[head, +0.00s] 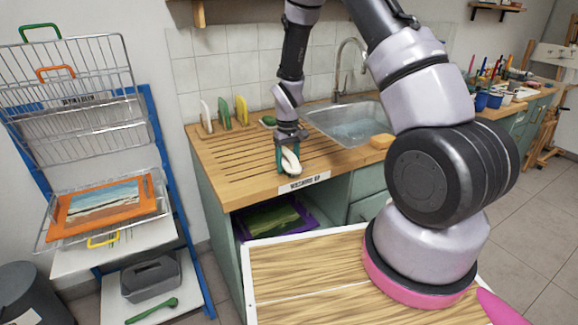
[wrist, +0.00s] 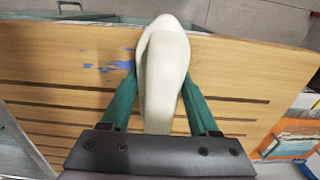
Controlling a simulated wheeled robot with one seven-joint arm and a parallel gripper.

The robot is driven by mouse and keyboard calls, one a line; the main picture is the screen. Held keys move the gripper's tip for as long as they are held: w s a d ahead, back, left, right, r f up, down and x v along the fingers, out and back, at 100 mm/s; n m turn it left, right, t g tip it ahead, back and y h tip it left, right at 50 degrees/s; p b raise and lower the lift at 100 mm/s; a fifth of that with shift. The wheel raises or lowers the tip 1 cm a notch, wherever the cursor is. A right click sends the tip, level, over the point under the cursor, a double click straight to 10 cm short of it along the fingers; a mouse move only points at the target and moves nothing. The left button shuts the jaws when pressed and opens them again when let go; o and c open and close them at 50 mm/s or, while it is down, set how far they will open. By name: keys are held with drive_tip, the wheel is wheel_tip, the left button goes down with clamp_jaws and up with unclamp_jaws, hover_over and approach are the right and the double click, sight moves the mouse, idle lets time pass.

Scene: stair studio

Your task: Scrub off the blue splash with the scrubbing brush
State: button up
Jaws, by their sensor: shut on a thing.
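My gripper (head: 289,150) is shut on a pale cream, rounded, elongated thing (head: 291,161), which looks like the scrubbing brush; no bristles show. In the wrist view this brush (wrist: 163,75) stands between the two green fingers of my gripper (wrist: 160,100) and reaches toward the counter's front edge. The blue splash (wrist: 112,67) is a group of small blue patches on the wooden counter, just left of the brush in the wrist view. I cannot make the splash out in the head view. Whether the brush touches the wood is unclear.
The grooved wooden counter (head: 235,165) has a sink (head: 345,122) behind and right of my gripper. White, green and yellow upright pieces (head: 225,114) stand at the back left. A yellow sponge (head: 381,141) lies by the sink's front. A wire rack (head: 75,100) stands left.

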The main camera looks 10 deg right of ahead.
sight(288, 151)
wheel_tip(288, 151, up, 2)
drive_tip(key=shift+d+r, duration=0.15)
drive_tip(key=shift+r, duration=2.7)
drive_tip(key=shift+f, duration=0.1)
